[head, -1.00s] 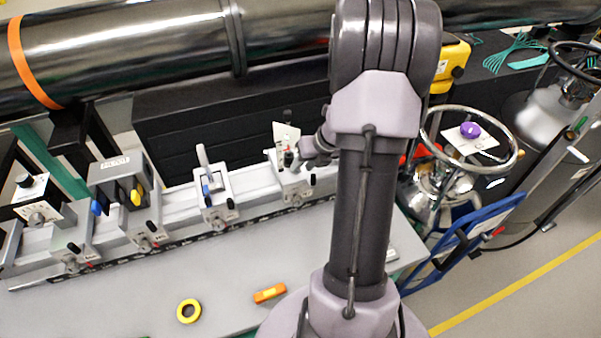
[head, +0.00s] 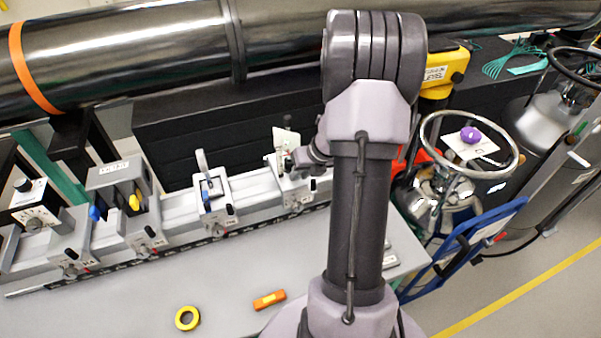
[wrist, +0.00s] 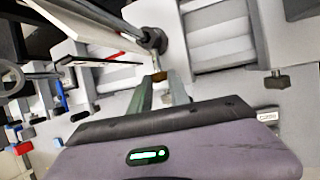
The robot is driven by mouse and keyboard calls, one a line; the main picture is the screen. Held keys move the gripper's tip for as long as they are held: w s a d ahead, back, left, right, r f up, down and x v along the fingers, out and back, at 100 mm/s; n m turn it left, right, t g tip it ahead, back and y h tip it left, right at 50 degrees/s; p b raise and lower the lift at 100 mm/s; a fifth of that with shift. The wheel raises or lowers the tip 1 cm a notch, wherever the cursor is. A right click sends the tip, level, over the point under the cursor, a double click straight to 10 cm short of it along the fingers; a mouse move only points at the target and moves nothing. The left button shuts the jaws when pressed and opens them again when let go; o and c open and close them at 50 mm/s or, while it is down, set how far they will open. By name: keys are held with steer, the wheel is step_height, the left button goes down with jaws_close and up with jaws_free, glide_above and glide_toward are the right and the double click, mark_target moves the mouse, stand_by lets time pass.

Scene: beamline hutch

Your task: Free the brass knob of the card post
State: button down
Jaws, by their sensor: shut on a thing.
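The card post carries a pale card (head: 286,138) and stands on a carrier on the rail at mid picture in the head view. In the wrist view its white card (wrist: 88,22) reaches in from the top left to a dark clamp (wrist: 152,40). The small brass knob (wrist: 158,76) shows just below this clamp, between my fingertips. My gripper (wrist: 160,86) is shut on the knob. In the head view my gripper (head: 293,162) is at the right side of the post, and the knob is hidden there.
Other carriers, one with a lever (head: 203,165), stand along the rail to the left. The large dark pipe (head: 130,50) runs behind. A yellow tape roll (head: 187,318) and an orange block (head: 269,300) lie on the table. A handwheel (head: 512,165) stands to the right.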

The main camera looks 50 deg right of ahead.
steer(key=h+p, duration=0.1)
steer(key=g+h+p, duration=0.1)
steer(key=p, duration=0.1)
steer(key=shift+w+a+r+n+g, duration=0.15)
steer(key=shift+a+r+n+g, duration=0.15)
steer(key=shift+a, duration=0.1)
steer(key=shift+w+a+f+n+g+h+p, duration=0.15)
steer(key=shift+g+h+p, duration=0.1)
steer(key=shift+h+p, duration=0.45)
steer(key=shift+s+d+f+n+g+h+p, duration=0.15)
steer(key=shift+g+h+p, duration=0.1)
steer(key=shift+h+p, duration=0.4)
steer(key=shift+w+a, duration=0.1)
steer(key=c, duration=1.5)
jaws_free()
steer(key=shift+p, duration=0.3)
steer(key=p+v, duration=0.8)
steer(key=v, duration=0.9)
steer(key=shift+r+p, duration=0.2)
steer(key=shift+p, duration=0.15)
